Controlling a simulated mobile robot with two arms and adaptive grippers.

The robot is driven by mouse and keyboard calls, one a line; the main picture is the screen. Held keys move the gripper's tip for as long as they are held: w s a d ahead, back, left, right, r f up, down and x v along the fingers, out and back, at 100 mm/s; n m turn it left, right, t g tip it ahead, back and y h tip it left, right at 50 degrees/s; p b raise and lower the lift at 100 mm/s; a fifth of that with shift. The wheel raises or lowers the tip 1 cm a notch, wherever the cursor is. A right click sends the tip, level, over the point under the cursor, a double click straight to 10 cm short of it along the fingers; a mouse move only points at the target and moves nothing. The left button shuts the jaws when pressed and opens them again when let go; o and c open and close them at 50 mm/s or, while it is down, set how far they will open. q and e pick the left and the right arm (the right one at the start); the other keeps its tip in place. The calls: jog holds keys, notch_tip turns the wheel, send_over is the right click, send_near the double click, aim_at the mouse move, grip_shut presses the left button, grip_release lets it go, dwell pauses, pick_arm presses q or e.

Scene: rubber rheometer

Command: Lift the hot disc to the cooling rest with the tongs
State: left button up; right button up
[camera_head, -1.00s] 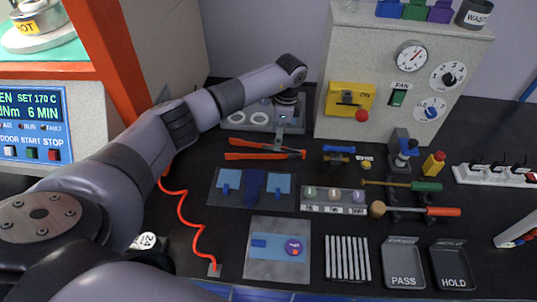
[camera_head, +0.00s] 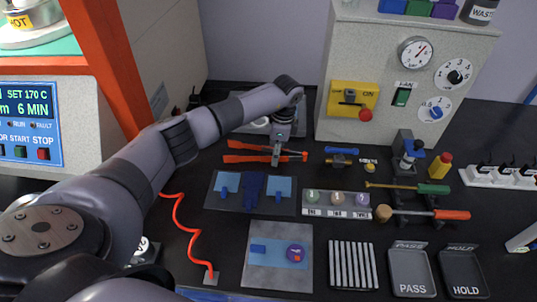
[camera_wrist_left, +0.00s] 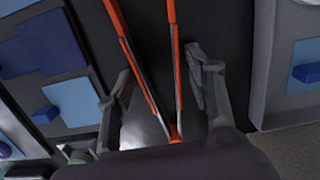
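The orange-handled tongs (camera_head: 245,146) lie on the dark bench. My left gripper (camera_head: 277,152) points down over their right part. In the left wrist view the tongs (camera_wrist_left: 175,60) run between the spread fingers of my left gripper (camera_wrist_left: 160,80), with a gap on both sides. A round metal piece with a yellow HOT label (camera_head: 36,18) sits at the top left, cut by the frame edge; I cannot tell whether it is or holds the hot disc. A rack of pale parallel bars (camera_head: 352,265) stands at the front of the bench. My right gripper is not in view.
A mat with blue pads (camera_head: 235,206) and a tray of several small samples (camera_head: 336,212) lie in front of the tongs. The grey console (camera_head: 365,60) stands behind on the right. PASS (camera_head: 411,272) and HOLD (camera_head: 462,273) trays are at front right.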

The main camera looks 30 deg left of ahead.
pick_arm(q)
jog(key=c, duration=0.4)
notch_tip(320, 180, up, 12)
jog(key=p, duration=0.9)
jog(key=shift+p, duration=0.4)
